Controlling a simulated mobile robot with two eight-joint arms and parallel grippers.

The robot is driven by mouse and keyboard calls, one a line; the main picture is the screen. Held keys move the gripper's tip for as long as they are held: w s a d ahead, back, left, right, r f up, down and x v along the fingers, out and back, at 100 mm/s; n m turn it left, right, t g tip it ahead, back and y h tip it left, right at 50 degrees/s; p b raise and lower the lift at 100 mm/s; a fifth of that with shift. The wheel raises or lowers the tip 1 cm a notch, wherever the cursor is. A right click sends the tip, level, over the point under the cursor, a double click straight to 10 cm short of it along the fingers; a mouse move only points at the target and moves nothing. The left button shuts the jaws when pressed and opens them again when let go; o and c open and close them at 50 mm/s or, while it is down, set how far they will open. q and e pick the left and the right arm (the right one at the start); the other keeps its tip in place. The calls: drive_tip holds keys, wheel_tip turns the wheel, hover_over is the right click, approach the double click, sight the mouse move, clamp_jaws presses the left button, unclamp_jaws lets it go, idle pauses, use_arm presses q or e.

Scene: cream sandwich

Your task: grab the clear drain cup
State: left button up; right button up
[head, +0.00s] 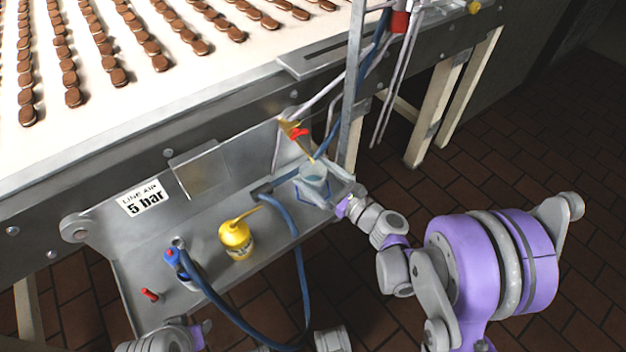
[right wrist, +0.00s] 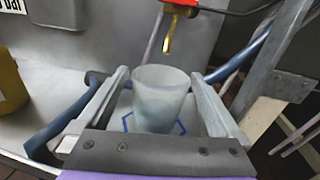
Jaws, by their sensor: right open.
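The clear drain cup (head: 314,178) stands upright near the right end of the metal shelf, below a brass spout with a red handle (head: 297,132). In the right wrist view the cup (right wrist: 160,98) is translucent and pale grey-blue, over a blue outline marked on the shelf. My right gripper (right wrist: 158,74) is open, with one finger on each side of the cup. A gap shows at the left finger; the right finger is very close, and I cannot tell whether it touches. My left gripper's fingers are not in view.
A yellow oil can (head: 235,240) stands left of the cup on the shelf (head: 200,225). A blue hose (head: 297,240) loops past the cup to a blue fitting (head: 178,262). A small red item (head: 150,295) lies at left. A grey post (head: 352,90) rises behind the cup.

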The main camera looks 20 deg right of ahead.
sight(303, 165)
drive_tip(key=x, duration=0.4)
drive_tip(key=shift+w+f+b, duration=0.15)
drive_tip(key=shift+w+b, duration=0.05)
drive_tip(key=shift+b, duration=0.1)
drive_tip(key=c, duration=1.3)
drive_tip(key=shift+s, duration=0.1)
